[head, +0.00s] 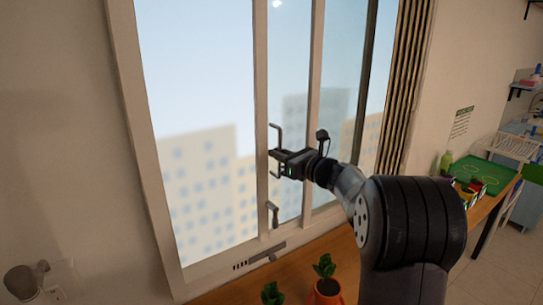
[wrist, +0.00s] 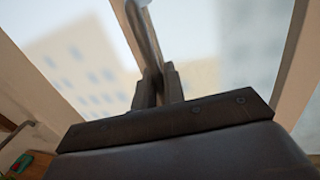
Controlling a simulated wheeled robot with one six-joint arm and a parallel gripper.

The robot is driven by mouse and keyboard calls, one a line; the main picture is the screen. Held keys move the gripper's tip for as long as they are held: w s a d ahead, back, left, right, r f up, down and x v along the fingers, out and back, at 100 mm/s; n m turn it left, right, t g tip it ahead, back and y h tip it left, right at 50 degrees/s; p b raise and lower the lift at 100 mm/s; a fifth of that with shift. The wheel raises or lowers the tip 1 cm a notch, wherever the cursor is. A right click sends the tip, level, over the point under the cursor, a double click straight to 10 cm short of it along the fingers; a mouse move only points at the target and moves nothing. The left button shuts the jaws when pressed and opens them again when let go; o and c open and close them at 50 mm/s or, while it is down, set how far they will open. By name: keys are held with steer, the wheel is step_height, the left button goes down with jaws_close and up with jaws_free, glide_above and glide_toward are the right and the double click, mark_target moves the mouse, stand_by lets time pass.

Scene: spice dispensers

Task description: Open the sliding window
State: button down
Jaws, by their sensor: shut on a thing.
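The sliding window (head: 261,120) fills the middle of the head view, with pale upright frames and blurred buildings behind it. A grey bar handle (head: 276,130) stands on one upright frame. Whether the wide left part is glass or open air, I cannot tell.
Potted plants (head: 326,287) stand on the wooden surface below the window, near my arm. A pleated curtain (head: 404,85) hangs at the right. A table with a green tray (head: 487,174) and bottles is farther right. A wall fixture (head: 28,285) is at lower left.

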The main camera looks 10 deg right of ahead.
steer(key=shift+w+d, duration=0.1)
steer(key=shift+d, duration=0.15)
steer(key=c, duration=1.6)
jaws_free()
steer(key=b+v, duration=0.3)
steer(key=v, duration=0.7)
steer(key=shift+s+d, duration=0.25)
steer(key=shift+s, duration=0.1)
